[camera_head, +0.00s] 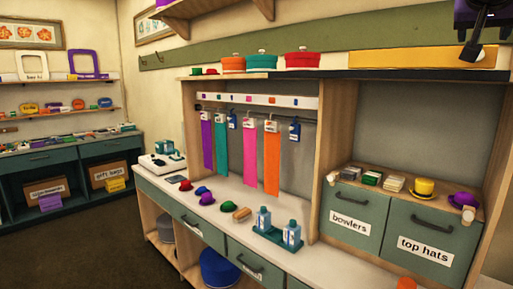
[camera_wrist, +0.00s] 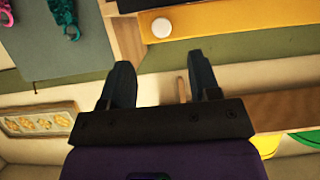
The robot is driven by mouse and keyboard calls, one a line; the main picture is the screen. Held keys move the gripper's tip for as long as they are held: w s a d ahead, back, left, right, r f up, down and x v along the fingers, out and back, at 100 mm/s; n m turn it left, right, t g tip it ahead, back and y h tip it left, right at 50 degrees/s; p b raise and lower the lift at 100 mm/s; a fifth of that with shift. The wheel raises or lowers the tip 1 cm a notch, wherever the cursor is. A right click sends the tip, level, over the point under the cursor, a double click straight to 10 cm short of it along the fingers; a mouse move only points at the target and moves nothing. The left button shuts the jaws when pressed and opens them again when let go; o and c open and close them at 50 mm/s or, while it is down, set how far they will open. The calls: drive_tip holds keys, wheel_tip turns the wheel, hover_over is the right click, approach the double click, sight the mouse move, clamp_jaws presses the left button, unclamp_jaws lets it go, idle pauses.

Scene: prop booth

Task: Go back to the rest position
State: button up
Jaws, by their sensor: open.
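My gripper (camera_head: 474,48) hangs at the top right of the head view, high up in front of the yellow board (camera_head: 420,58) above the cabinet. In the wrist view my gripper (camera_wrist: 160,78) shows two dark fingers spread apart with nothing between them. It is open and empty. No object is in contact with the fingers in the wrist view. A white round knob (camera_wrist: 161,27) on the yellow board shows beyond the fingers.
The white counter (camera_head: 225,222) holds small hats and a teal tray (camera_head: 278,240) with two bottles. Colored scarves (camera_head: 250,155) hang from a rail. Drawers labelled bowlers (camera_head: 349,222) and top hats (camera_head: 426,248) are shut. Lidded pots (camera_head: 302,60) stand on the upper shelf. Dark floor (camera_head: 90,255) is clear at left.

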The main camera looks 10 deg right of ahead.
drive_tip(key=s+a+f+n+g+y, duration=0.1)
drive_tip(key=s+a+f+n+y, duration=0.2)
drive_tip(key=a+f, duration=0.3)
drive_tip(key=s+a+f+n+g+y, duration=0.1)
drive_tip(key=s+a+f+n+y, duration=0.2)
drive_tip(key=f, duration=1)
drive_tip(key=s+a+f+n+g+y, duration=0.1)
drive_tip(key=s+a+f+n+y, duration=0.3)
drive_tip(key=a+f, duration=0.6)
drive_tip(key=shift+s+a+f, duration=0.25)
drive_tip(key=shift+s+a, duration=0.1)
drive_tip(key=shift+s, duration=0.7)
